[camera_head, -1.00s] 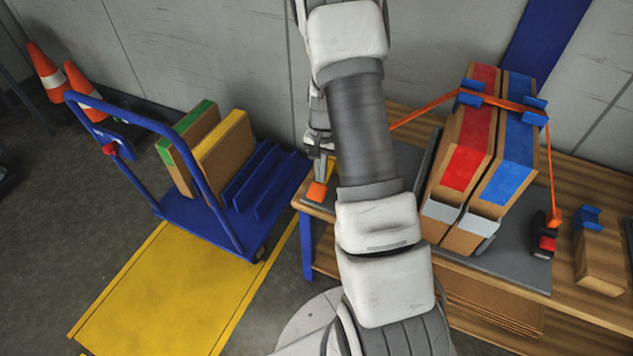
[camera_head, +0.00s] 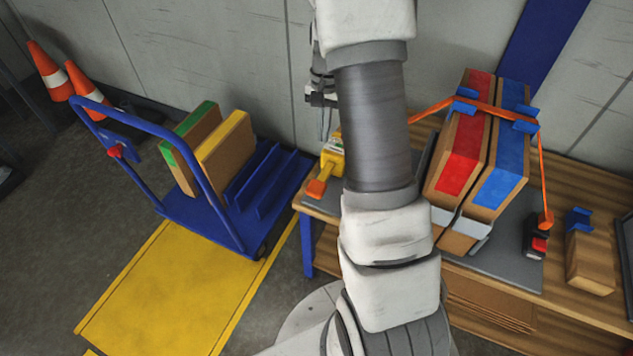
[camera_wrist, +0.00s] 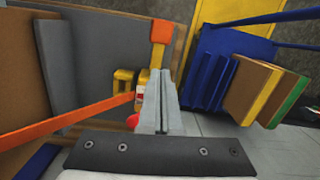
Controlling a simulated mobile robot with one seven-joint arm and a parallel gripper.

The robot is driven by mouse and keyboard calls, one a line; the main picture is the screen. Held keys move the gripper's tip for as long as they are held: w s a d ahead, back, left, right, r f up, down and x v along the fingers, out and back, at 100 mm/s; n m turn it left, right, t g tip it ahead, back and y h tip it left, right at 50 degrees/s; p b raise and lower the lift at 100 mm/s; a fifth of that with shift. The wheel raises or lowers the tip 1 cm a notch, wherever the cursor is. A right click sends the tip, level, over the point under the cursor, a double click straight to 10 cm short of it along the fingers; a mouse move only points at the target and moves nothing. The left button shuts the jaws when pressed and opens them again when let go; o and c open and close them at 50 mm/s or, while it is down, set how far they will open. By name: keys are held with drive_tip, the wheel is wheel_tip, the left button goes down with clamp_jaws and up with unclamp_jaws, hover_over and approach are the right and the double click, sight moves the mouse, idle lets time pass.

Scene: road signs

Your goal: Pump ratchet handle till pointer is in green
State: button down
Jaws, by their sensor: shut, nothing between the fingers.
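The ratchet (camera_head: 332,152) has a yellow body at the left end of the bench, with an orange handle (camera_head: 317,188) tipped toward the front edge. In the wrist view the orange-tipped handle (camera_wrist: 161,32) points to the top of the picture, and the yellow body (camera_wrist: 125,78) is partly behind my fingers. My gripper (camera_head: 324,130) is above the ratchet, apart from the handle grip as far as I can see. In the wrist view my gripper (camera_wrist: 160,85) is shut and empty. The pointer and green zone cannot be made out.
An orange strap (camera_head: 432,108) runs from behind my arm over a red-striped box (camera_head: 463,150) and a blue-striped box (camera_head: 505,160). A blue cart (camera_head: 205,220) with two panels stands left of the bench. A red ball (camera_wrist: 132,121) shows beside my fingers.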

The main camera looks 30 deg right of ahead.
wheel_tip(320, 180, up, 3)
drive_tip(key=shift+w+d+f, duration=0.1)
idle(1.1)
drive_tip(key=s+a+r+n+t+p, duration=0.25)
drive_tip(key=s+a+r, duration=0.2)
drive_tip(key=r, duration=0.55)
drive_tip(key=s+a+r+n+t+p, duration=0.15)
drive_tip(key=s+a+r+p, duration=0.3)
drive_tip(key=r, duration=0.65)
drive_tip(key=s+a+r+n+t+p, duration=0.2)
drive_tip(key=s+a+r+n+p, duration=0.3)
drive_tip(key=s+r, duration=0.4)
drive_tip(key=shift+s+a+r+h, duration=0.15)
drive_tip(key=shift+s+a+h, duration=0.4)
drive_tip(key=shift+s, duration=1.15)
drive_tip(key=shift+a, duration=0.1)
